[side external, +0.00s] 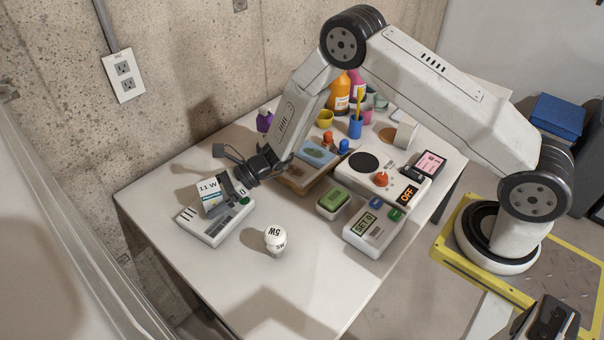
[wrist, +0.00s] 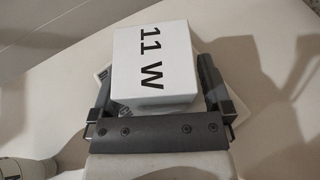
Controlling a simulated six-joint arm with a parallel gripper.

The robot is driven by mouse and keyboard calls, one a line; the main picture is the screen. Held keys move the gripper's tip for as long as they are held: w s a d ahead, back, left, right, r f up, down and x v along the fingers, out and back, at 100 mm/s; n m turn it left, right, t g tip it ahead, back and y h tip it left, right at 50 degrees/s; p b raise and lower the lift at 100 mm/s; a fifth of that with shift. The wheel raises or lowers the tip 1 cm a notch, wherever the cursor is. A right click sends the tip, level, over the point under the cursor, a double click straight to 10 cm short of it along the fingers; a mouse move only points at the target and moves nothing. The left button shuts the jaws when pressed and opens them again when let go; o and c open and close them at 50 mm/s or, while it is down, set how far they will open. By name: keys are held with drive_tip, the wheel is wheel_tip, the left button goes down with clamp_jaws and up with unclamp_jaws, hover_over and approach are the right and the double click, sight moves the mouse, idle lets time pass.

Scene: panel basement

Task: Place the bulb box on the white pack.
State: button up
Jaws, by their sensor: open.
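The bulb box (side external: 209,196) is a small white and blue carton marked "11 W". In the side view it stands on the white pack (side external: 213,232), a flat white block with grey and green parts, at the table's left. The box (wrist: 155,60) fills the middle of the wrist view, with a corner of the white pack (wrist: 101,74) showing beneath it. My gripper (side external: 228,176) is open, with one dark finger on each side of the box. In the wrist view, narrow gaps seem to show beside it. The contact under the box is hidden.
A white bulb (side external: 275,238) marked "5W" stands right of the pack. A wooden tray (side external: 293,184), a green sponge-like block (side external: 333,202) and a white panel with an orange knob (side external: 381,180) lie farther right. The table's front (side external: 290,300) is clear.

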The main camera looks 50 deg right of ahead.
drive_tip(key=shift+r, duration=0.15)
drive_tip(key=shift+s+d+r, duration=0.15)
drive_tip(key=shift+d+r, duration=0.1)
drive_tip(key=shift+d, duration=0.3)
drive_tip(key=v, duration=1)
drive_tip(key=shift+s+d, duration=0.3)
drive_tip(key=shift+d, duration=0.05)
drive_tip(key=shift+r, duration=0.1)
drive_tip(key=s+d+r+n+h, duration=0.2)
drive_tip(key=s+d+n+h, duration=0.1)
drive_tip(key=s+n, duration=0.3)
drive_tip(key=s+d+r+n+g+h, duration=0.1)
drive_tip(key=s+d+r+n+h, duration=0.2)
drive_tip(key=n, duration=0.6)
drive_tip(key=s+d+r+n+g+h, duration=0.1)
drive_tip(key=s+d+r+n+h, duration=0.2)
drive_tip(key=s+n+h, duration=0.3)
drive_tip(key=s+n, duration=0.1)
drive_tip(key=s, duration=0.3)
drive_tip(key=shift+d, duration=0.35)
